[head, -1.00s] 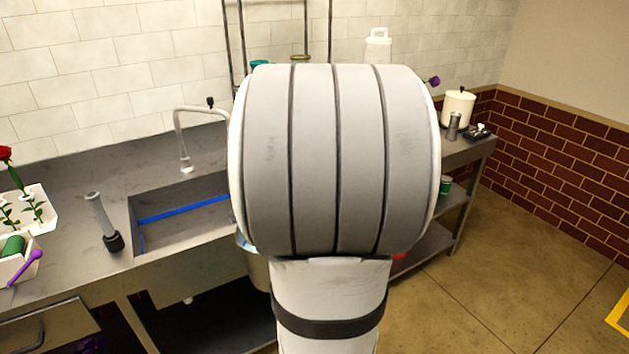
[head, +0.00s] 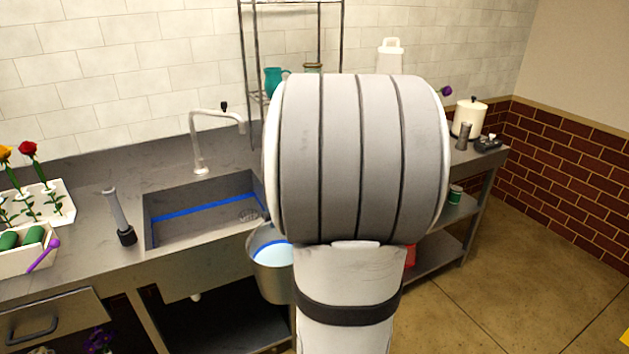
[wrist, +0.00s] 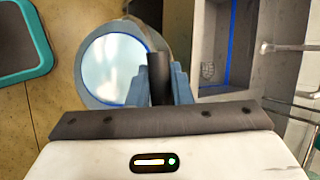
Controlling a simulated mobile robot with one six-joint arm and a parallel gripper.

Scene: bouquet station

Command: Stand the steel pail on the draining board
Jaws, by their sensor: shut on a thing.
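The steel pail (head: 272,278) hangs in front of the counter's front edge, just right of the sink, with pale blue water inside and a blue line round its inner wall. In the wrist view the pail (wrist: 113,62) shows from above, and my gripper (wrist: 160,80) is shut on a dark upright piece at the pail's near side. In the head view my arm hides the gripper and the pail's right part. The draining board is probably the counter top behind my arm; I cannot make it out clearly.
The sink (head: 205,210) has a blue line inside and a tap (head: 205,140) behind it. A dark-based grey tube (head: 120,215) stands left of the sink. A teal jug (head: 274,82), white bottle (head: 390,58) and cream pot (head: 468,118) stand farther back.

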